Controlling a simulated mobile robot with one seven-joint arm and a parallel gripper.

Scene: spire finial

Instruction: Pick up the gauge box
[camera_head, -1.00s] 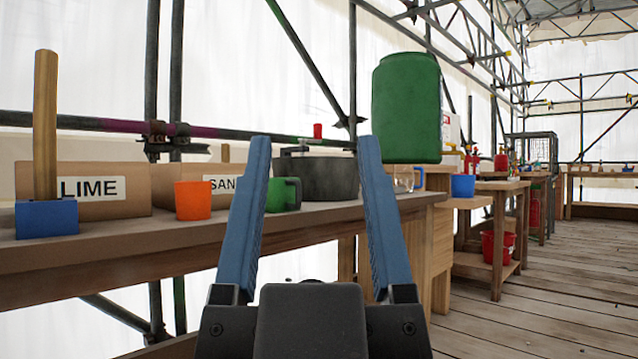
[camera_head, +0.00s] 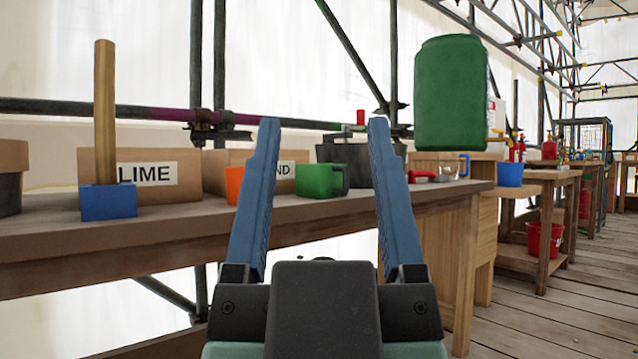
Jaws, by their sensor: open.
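No item here is marked as the gauge box, and I cannot tell for certain which one it is. A small boxy green container (camera_head: 318,181) with a side handle stands on the workbench and shows between my fingers. Cardboard-coloured boxes labelled LIME (camera_head: 195,189) and, partly hidden, SAND (camera_head: 226,165) stand behind it to the left. My gripper (camera_head: 323,124) is open and empty, its two blue fingers pointing forward in front of the bench. An orange cup (camera_head: 233,184) is partly hidden by the left finger.
A blue-headed mallet (camera_head: 108,201) stands upright on the bench (camera_head: 150,241). A dark pot (camera_head: 345,150) stands behind the green container. A large green drum (camera_head: 450,95) shows above the bench's right end. Plank floor (camera_head: 505,325) is clear at right.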

